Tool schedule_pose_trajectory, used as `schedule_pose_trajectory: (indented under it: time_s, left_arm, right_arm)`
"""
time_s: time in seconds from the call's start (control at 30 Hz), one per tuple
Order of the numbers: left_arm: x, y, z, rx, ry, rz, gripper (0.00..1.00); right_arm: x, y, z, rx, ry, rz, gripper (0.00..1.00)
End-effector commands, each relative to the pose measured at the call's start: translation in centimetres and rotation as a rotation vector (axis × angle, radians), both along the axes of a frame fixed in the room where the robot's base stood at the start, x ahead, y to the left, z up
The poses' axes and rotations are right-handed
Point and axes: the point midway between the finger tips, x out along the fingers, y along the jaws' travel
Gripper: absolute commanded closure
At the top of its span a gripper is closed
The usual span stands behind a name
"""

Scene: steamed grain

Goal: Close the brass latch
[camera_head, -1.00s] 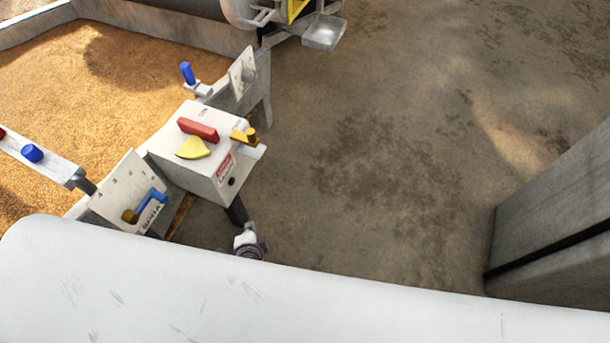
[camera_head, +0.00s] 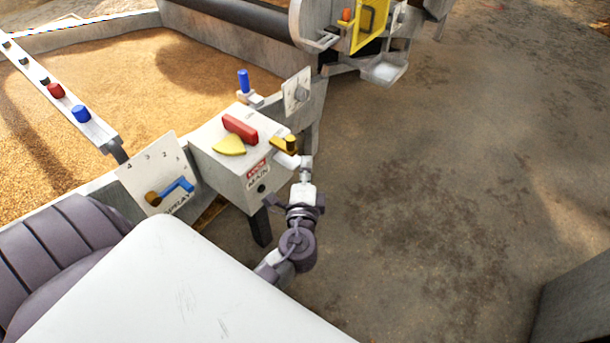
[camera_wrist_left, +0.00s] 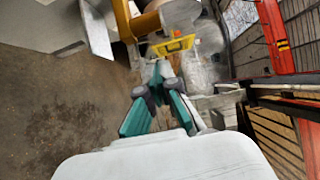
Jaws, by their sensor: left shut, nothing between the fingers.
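The brass latch (camera_head: 284,145) sits on the right-hand upper edge of the white switch box (camera_head: 228,165), above a short white bar. My left gripper (camera_head: 305,163) is at the box's right side, just right of and slightly below the latch; whether it touches is unclear. In the left wrist view a brass-coloured piece (camera_wrist_left: 143,22), probably the latch, shows beyond the fingers, a little to the left. The teal-and-grey fingers of my left gripper (camera_wrist_left: 160,70) are shut with nothing between them. My right gripper is not in view.
The box carries a red handle (camera_head: 240,127) and a yellow pointer (camera_head: 230,146). A machine with a yellow panel (camera_head: 369,25) stands behind. Open floor (camera_head: 430,190) lies right.

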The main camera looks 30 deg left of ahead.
Motion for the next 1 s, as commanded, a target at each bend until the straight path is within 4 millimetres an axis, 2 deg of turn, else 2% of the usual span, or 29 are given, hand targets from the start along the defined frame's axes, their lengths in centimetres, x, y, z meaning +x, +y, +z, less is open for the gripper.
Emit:
schedule_pose_trajectory:
  time_s: [0.07, 0.3, 0.8, 0.9, 1.0]
  left_arm:
    - [1.3, 0.9, 0.2, 0.003, -0.001, 0.001, 1.00]
    - [1.8, 3.8, 0.0, 0.001, 0.002, 0.000, 1.00]
    - [2.0, 4.7, -0.1, 0.000, 0.001, 0.000, 1.00]
    - [2.1, 6.4, -0.2, 0.003, 0.003, 0.003, 1.00]
    - [2.3, 8.8, -0.2, 0.005, 0.001, 0.005, 1.00]
  right_arm:
    - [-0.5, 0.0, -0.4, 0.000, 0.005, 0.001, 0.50]
    - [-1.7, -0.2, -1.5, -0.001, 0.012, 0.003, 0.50]
    - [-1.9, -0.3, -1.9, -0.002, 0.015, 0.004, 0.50]
    - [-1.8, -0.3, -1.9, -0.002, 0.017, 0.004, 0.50]
    - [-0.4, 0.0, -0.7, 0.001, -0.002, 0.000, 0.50]
